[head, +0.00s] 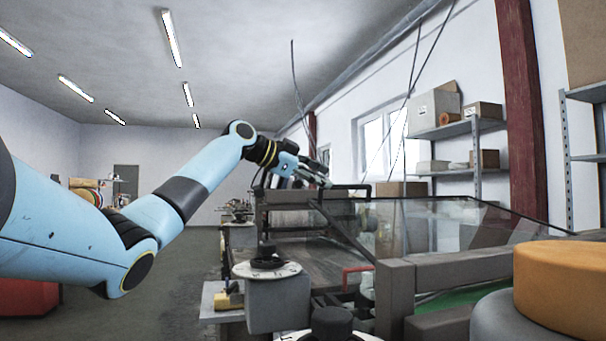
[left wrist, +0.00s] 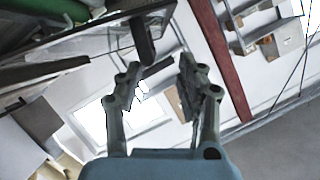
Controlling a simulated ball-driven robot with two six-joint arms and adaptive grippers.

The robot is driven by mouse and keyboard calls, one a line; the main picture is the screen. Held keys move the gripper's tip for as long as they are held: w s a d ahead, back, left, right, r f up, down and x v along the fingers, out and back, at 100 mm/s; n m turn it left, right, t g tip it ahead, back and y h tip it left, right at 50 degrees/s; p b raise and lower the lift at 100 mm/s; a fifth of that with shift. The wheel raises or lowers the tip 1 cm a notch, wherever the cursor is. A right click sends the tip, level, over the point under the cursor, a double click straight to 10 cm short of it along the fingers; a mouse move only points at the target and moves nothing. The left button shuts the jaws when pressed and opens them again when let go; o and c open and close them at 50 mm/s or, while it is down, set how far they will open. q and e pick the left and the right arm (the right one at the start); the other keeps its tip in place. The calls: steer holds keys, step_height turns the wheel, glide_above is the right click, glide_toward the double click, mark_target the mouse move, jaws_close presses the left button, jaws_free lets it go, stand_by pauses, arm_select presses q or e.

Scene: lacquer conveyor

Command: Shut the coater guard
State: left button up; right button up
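The coater guard (head: 425,225) is a clear, dark-framed panel over the machine in the head view, tilted up from the bed. In the left wrist view, a clear panel with a dark edge (left wrist: 92,47) shows at upper left, with a dark bar-like part (left wrist: 143,42) standing just beyond the fingertips. My left gripper (head: 322,174) is at the far end of the machine, near the guard's far upper side. In the left wrist view its fingers (left wrist: 160,72) are spread, with nothing clearly held between them. Contact with the guard cannot be told. My right gripper is not in view.
The coater's dark bed (head: 318,256) lies below the arm, with a knob and dial (head: 267,262) at its near side. A grey beam (head: 460,272) and an orange round block (head: 563,288) stand at the near right. Shelves (head: 460,130) with boxes line the right wall. The floor at left is open.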

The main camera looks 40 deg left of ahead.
arm_select(q)
steer(key=b+v, duration=0.1)
steer(key=v, duration=0.1)
steer(key=b+v, duration=0.1)
steer(key=v, duration=0.2)
steer(key=shift+s+d+f, duration=0.1)
steer(key=shift+d+f, duration=0.1)
steer(key=shift+d, duration=0.05)
stand_by(0.5)
